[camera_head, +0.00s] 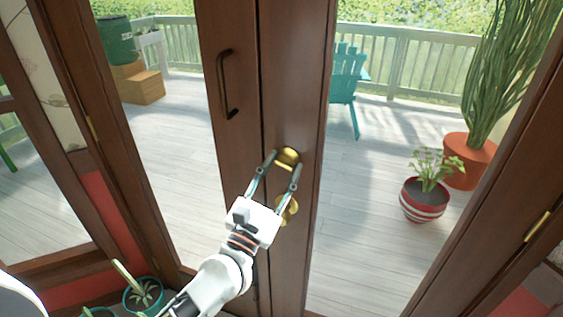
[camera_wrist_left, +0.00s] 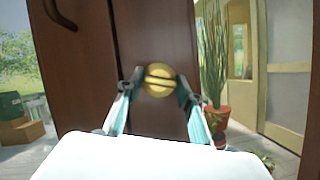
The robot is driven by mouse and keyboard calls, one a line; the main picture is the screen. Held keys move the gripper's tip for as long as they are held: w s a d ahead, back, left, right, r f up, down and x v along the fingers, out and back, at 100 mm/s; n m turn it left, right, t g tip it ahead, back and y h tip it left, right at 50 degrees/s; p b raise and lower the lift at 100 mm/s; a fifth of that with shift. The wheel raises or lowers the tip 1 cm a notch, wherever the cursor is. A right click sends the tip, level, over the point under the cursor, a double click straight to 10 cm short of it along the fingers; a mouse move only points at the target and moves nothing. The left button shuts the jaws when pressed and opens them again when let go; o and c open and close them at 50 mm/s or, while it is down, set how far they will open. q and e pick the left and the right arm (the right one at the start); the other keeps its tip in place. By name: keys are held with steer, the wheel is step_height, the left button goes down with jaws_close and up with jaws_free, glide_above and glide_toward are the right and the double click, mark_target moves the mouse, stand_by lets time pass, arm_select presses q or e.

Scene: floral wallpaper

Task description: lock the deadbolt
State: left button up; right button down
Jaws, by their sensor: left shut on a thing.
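The brass deadbolt (camera_head: 288,157) is a round gold disc on the dark brown door stile. In the left wrist view the deadbolt (camera_wrist_left: 159,80) shows a raised bar lying about level across its face. My left gripper (camera_head: 285,160) reaches up to it from below, one finger on each side. In the left wrist view the fingers of my left gripper (camera_wrist_left: 161,84) flank the deadbolt, shut on it. A second brass knob (camera_head: 290,208) sits lower on the same stile, partly hidden by my gripper. My right gripper is out of view.
A dark pull handle (camera_head: 228,84) is on the door leaf to the left. Potted plants (camera_head: 143,294) stand at the lower left. Through the glass are a deck with a teal chair (camera_head: 346,78) and a striped pot (camera_head: 422,203).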

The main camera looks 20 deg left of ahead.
arm_select(q)
steer(key=m+h+p, duration=0.1)
steer(key=m+p, duration=0.1)
steer(key=m+g+h+p, duration=0.1)
steer(key=m+p, duration=0.1)
steer(key=m, duration=0.1)
steer(key=m+g+h+p, duration=0.1)
steer(key=m+p, duration=0.1)
steer(key=shift+a+r+m, duration=0.15)
steer(key=shift+r+m, duration=0.15)
steer(key=m+g+h+p, duration=0.1)
steer(key=m, duration=0.2)
steer(key=shift+m+g, duration=0.5)
steer(key=shift+m, duration=0.6)
steer(key=shift+m+g, duration=0.4)
steer(key=shift+m, duration=0.8)
steer(key=shift+m+g, duration=0.4)
steer(key=shift+m, duration=0.5)
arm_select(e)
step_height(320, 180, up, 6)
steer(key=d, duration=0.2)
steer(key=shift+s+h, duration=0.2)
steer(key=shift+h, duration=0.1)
arm_select(q)
steer(key=shift+o, duration=0.2)
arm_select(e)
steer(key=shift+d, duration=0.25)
